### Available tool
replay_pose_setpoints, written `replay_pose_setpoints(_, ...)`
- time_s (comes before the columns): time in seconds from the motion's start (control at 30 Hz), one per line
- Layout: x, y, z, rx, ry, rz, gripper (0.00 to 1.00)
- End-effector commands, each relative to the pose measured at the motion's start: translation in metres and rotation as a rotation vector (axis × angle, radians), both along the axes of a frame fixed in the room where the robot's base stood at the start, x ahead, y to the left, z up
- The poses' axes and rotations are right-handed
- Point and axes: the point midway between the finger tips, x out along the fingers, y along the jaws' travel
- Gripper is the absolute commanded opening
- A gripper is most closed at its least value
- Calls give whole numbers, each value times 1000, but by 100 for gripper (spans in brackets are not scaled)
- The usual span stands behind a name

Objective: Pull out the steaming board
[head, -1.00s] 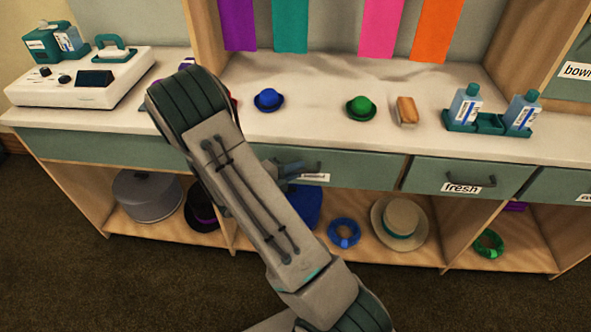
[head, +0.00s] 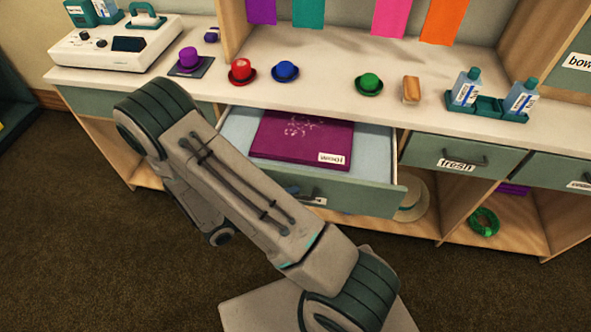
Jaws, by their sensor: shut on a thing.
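A wide green-fronted drawer (head: 352,196) under the counter stands pulled well out, showing a pale interior. A flat purple slab (head: 300,138) with a white "wool" label and pale specks on top lies inside it. I cannot tell whether the drawer or the slab is the steaming board. My gripper (head: 291,190) is at the drawer front, shut on its handle, which is mostly hidden by the fingers and my arm. The white label beside it is partly covered and I cannot read it.
Small purple, red (head: 241,71), blue and green hats stand on the counter (head: 320,85), with a wooden brush (head: 411,89) and a bottle tray (head: 487,107) to the right. A closed "fresh" drawer (head: 462,156) sits beside the open one. Carpet lies in front.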

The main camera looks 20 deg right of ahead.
Motion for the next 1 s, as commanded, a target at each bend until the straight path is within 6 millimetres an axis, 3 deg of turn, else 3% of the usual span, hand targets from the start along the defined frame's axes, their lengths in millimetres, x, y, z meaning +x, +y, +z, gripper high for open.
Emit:
replay_pose_setpoints(0.2,-34,24,1,0,2,2,0)
replay_pose_setpoints(0.4,-50,35,1,-1,0,0,0)
replay_pose_setpoints(0.9,-56,39,0,0,-2,0,0)
replay_pose_setpoints(0.93,-56,39,0,0,-2,0,14)
replay_pose_setpoints(1.0,-56,39,0,0,-2,0,33)
